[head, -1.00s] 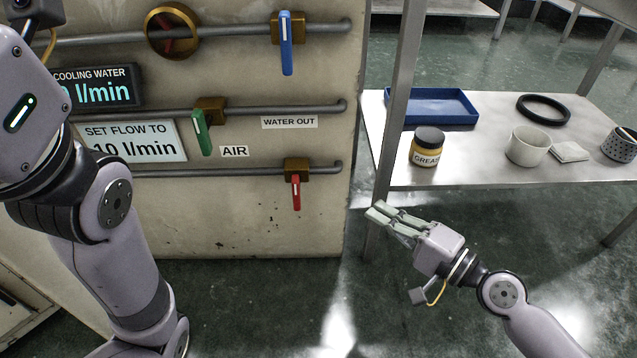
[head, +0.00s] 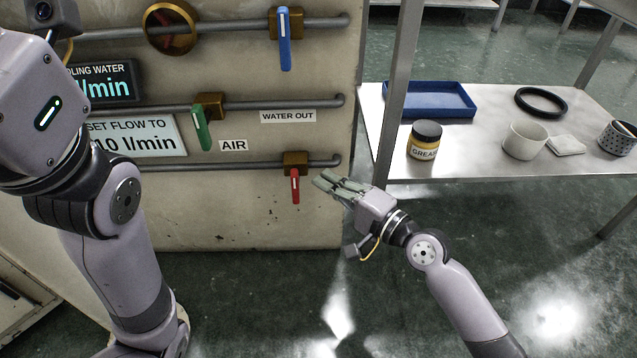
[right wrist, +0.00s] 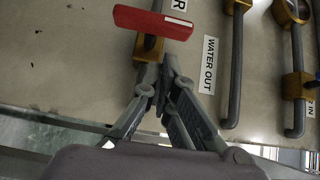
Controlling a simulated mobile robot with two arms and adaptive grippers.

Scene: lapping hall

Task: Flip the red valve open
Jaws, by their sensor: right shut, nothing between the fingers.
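The red valve (head: 295,186) has a lever that hangs straight down from a brass body (head: 296,163) on the lowest pipe, at right angles to the pipe. In the right wrist view the red lever (right wrist: 152,22) lies across the top, beyond the fingertips. My right gripper (head: 322,181) is shut and empty, a short way to the right of the red lever. Its closed fingers (right wrist: 163,72) point toward the valve, and I see no clear contact. My left arm fills the left of the head view, but its gripper fingers do not show.
A green lever (head: 201,128) and a blue lever (head: 285,40) hang from the pipes above. A brass ring (head: 171,27) surrounds a red part at upper left. A metal table (head: 470,160) with a grease jar (head: 424,141) and blue tray (head: 430,112) stands at right.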

